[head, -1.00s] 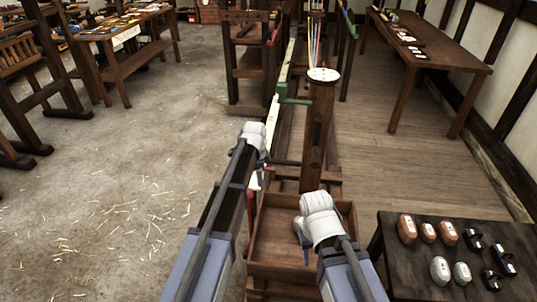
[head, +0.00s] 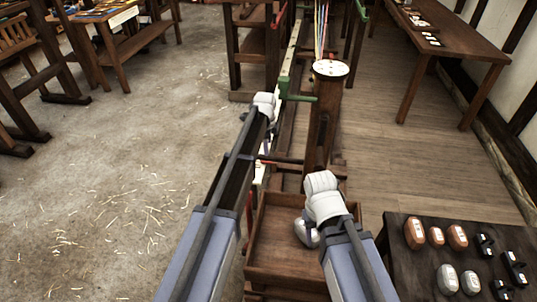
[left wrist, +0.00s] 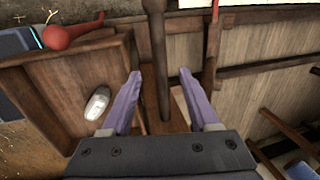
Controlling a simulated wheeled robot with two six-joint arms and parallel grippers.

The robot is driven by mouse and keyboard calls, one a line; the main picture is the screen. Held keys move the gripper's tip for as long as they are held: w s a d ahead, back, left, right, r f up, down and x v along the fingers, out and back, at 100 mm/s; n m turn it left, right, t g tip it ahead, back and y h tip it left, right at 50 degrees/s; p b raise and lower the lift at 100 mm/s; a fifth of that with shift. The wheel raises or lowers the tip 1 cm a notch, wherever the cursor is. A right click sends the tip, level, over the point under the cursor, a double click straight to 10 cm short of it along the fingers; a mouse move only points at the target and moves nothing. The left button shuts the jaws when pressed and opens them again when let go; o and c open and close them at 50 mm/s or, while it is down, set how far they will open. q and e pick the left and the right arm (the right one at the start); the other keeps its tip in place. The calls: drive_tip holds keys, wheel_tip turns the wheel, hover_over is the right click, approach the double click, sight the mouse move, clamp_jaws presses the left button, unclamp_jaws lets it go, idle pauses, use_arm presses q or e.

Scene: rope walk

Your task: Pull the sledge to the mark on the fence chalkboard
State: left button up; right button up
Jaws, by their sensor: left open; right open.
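The sledge shows in the head view as a wooden tray (head: 262,262) in front of a brown upright post (head: 319,130) with a round white top (head: 331,69). A dark bar (head: 284,160) sticks out left from near the post. My left gripper (head: 267,146) is at that bar's left side. In the left wrist view its purple fingers are open, with the dark bar (left wrist: 156,60) between them and gaps visible. A pale oval weight (left wrist: 97,103) lies in the tray. My right gripper (head: 313,238) is over the tray, open, its fingers mostly hidden by its wrist. I cannot make out the mark.
A small dark table (head: 430,281) at the right holds several red and white weights and black pieces. A long table (head: 462,48) stands beyond it. A green piece (head: 299,97) sticks out beside the post. A red knobbed part (left wrist: 72,33) lies by the tray. Straw-strewn floor is open left.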

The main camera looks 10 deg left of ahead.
use_arm(q)
drive_tip(key=shift+f, duration=0.1)
drive_tip(key=f+b, duration=0.3)
drive_tip(key=w+f+b, duration=0.1)
drive_tip(key=f+b, duration=0.3)
drive_tip(key=shift+w+f, duration=0.1)
drive_tip(key=shift+w, duration=0.1)
drive_tip(key=shift+c, duration=0.2)
clamp_jaws()
idle(1.1)
